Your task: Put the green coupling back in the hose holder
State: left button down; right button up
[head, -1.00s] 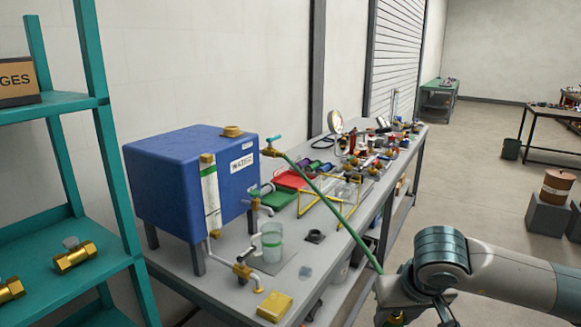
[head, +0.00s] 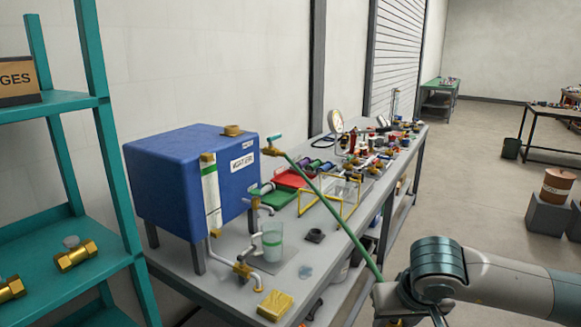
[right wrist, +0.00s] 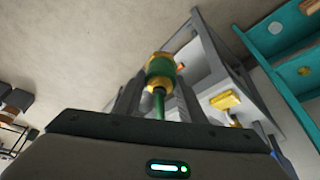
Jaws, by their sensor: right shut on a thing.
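The green coupling (right wrist: 160,75), a brass fitting with a green band, sits between the fingers of my right gripper (right wrist: 152,92), which is shut on it. A green hose (head: 338,218) runs from the tap on the blue tank down to my right gripper (head: 392,310) at the bottom edge of the head view. There the coupling is mostly hidden, with only a little brass showing. The gripper is off the front side of the bench, clear of its top. I cannot make out the hose holder for certain. My left gripper is not in view.
The blue water tank (head: 185,180) stands on the grey bench (head: 225,285). A clear beaker (head: 271,242), a yellow block (head: 274,305) and a yellow wire frame (head: 345,208) are on the bench. A teal shelf (head: 60,247) stands at left.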

jog(key=shift+s+f, duration=0.2)
jog(key=shift+f, duration=0.1)
jog(key=shift+f, duration=0.1)
jog(key=shift+s+f, duration=0.15)
jog(key=shift+f, duration=0.4)
jog(key=s+f, duration=0.3)
jog(key=f, duration=0.9)
jog(key=shift+s+f, duration=0.3)
jog(key=shift+s, duration=0.05)
jog(key=shift+w+d, duration=0.1)
jog(key=shift+d, duration=0.1)
